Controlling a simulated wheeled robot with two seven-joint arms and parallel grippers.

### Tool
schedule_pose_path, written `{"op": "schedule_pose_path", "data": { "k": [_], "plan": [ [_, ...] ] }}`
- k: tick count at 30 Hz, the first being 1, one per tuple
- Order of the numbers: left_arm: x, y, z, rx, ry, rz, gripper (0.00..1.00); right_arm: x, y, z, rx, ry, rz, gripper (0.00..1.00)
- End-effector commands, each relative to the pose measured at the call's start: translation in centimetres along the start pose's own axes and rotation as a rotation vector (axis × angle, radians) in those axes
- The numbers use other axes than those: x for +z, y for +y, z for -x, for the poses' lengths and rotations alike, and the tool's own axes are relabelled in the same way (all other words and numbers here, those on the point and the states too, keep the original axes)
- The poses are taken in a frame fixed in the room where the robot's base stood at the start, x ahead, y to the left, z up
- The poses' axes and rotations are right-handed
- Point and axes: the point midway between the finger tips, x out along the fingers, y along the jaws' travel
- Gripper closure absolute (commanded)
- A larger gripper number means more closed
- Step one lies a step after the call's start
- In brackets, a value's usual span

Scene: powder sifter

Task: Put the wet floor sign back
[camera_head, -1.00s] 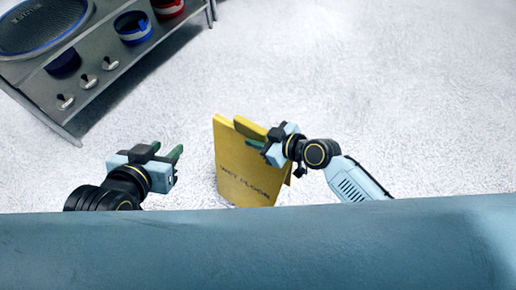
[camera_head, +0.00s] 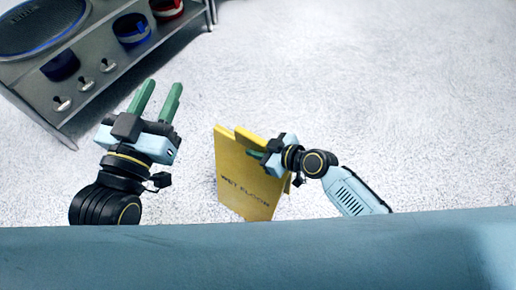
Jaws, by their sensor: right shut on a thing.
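The yellow wet floor sign (camera_head: 242,182) stands roughly upright, a little tilted, at the middle of the view, its "WET FLOOR" lettering facing me. My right gripper (camera_head: 260,154) is shut on the sign near its top right edge. Whether the sign's foot touches the floor is hard to tell, as its bottom is close to my blue body edge. My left gripper (camera_head: 157,101) is to the left of the sign, apart from it. Its two green fingers are spread with nothing between them, pointing up and away from me.
A grey metal shelf (camera_head: 108,72) stands at the upper left, holding a dark sieve (camera_head: 42,25), a blue container (camera_head: 131,29), a red container (camera_head: 167,8) and several small metal knobs or scoops. The speckled light floor (camera_head: 390,90) is clear at the right and back.

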Motion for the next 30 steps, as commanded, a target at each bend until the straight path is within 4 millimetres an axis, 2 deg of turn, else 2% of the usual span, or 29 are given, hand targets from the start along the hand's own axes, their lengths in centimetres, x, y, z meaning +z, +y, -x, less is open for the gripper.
{"op": "schedule_pose_path", "data": {
  "k": [14, 15, 19, 20, 30],
  "plan": [
    [-0.69, 0.12, -0.02, 0.003, 0.042, 0.001, 0.64, -0.13, 0.09, -0.12, 0.002, 0.007, 0.001, 1.00],
    [-0.78, 0.13, -0.02, 0.003, 0.047, 0.002, 0.64, 0.13, 0.02, -0.10, 0.000, 0.001, 0.000, 0.73],
    [-0.75, 0.13, -0.02, 0.003, 0.044, 0.002, 0.64, 0.12, 0.01, -0.09, 0.000, 0.001, 0.000, 0.56],
    [-0.74, 0.13, -0.02, 0.003, 0.044, 0.002, 0.64, 0.12, 0.01, -0.09, 0.000, 0.001, 0.000, 0.53],
    [-0.71, 0.13, -0.04, 0.003, 0.038, 0.002, 0.64, 0.05, 0.01, -0.05, 0.000, 0.001, 0.000, 0.53]
  ]
}}
